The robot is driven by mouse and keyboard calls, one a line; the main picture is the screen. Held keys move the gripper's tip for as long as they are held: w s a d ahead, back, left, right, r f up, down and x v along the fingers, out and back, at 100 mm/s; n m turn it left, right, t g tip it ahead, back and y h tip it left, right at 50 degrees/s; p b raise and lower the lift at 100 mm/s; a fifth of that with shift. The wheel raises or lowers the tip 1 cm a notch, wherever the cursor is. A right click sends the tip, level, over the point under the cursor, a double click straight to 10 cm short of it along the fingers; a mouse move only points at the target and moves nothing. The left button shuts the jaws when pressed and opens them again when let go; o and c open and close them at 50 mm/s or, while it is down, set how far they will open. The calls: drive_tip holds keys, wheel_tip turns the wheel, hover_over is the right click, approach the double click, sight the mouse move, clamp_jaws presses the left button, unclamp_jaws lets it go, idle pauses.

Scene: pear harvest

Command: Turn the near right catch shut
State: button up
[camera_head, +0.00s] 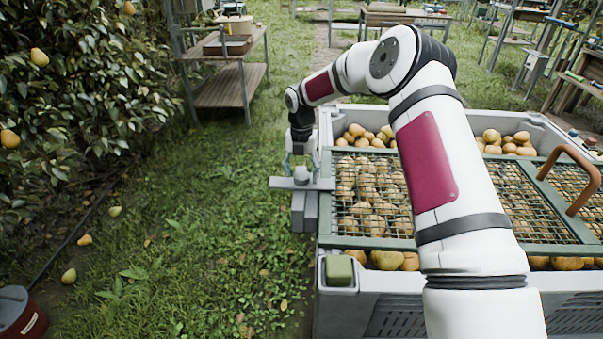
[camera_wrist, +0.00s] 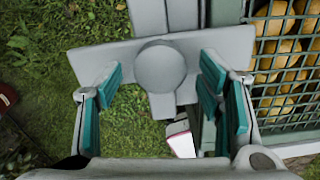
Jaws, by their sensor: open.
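A grey catch (camera_head: 279,184), a flat bar with a round knob, sits on the left side of the pear crate (camera_head: 327,126). In the wrist view the catch (camera_wrist: 95,62) lies crosswise, its knob (camera_wrist: 160,66) in the middle. My gripper (camera_head: 301,168) is above the catch, pointing down. In the wrist view my gripper (camera_wrist: 160,85) is open, with a teal-padded finger on each side of the knob and gaps between. A green mesh lid (camera_head: 345,241) lies over the pears. My arm hides the crate's middle and part of its right side; no other catch shows clearly.
A brown curved handle (camera_head: 566,150) rises from the lid at right. A green block (camera_head: 338,270) sits on the near left corner. A shelf (camera_head: 225,90) stands behind.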

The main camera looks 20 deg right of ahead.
sight(302, 175)
wheel_tip(302, 175, up, 12)
drive_tip(key=shift+f, duration=0.25)
idle(0.3)
